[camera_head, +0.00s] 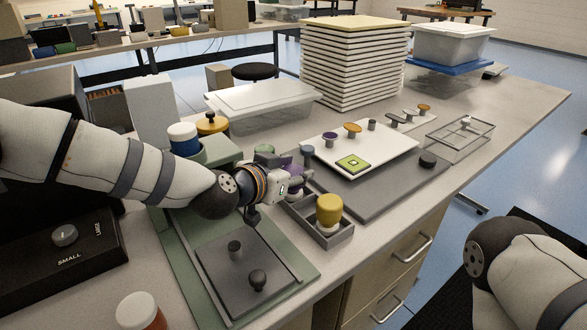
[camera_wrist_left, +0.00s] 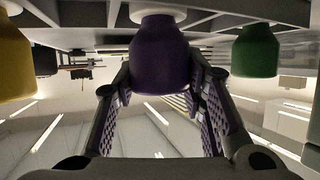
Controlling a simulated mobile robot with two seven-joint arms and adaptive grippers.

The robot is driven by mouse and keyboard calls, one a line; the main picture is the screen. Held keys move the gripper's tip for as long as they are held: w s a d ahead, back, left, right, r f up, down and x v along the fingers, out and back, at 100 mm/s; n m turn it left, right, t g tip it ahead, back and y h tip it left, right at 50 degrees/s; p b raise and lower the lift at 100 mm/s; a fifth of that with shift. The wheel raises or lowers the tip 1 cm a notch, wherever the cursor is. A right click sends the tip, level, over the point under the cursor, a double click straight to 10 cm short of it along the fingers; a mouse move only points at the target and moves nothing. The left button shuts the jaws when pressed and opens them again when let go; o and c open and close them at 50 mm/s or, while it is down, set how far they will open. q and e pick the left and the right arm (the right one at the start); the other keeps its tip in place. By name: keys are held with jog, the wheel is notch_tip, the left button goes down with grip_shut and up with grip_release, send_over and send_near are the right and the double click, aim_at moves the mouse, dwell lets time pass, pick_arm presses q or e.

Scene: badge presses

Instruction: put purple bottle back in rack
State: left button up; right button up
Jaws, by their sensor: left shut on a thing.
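The purple bottle (camera_wrist_left: 161,58) is between the two fingers of my left gripper (camera_wrist_left: 163,105) in the left wrist view, its pale end towards the grey rack (camera_wrist_left: 215,22). I cannot tell whether it rests in its compartment. In the head view my left gripper (camera_head: 298,178) is over the rack (camera_head: 333,239) and partly hides it. A yellow bottle (camera_head: 328,208) stands in the rack's near end. A green bottle (camera_wrist_left: 255,50) is on the other side of the purple one. My right gripper is out of view.
A grey mat with a white board (camera_head: 395,150) and small knobs lies right of the rack. A green press base (camera_head: 180,228) lies left. A clear lidded box (camera_head: 262,98) and a stack of trays (camera_head: 352,65) stand behind. A red-brown jar (camera_head: 140,312) is at the front edge.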

pick_arm(q)
jog(key=o, duration=0.9)
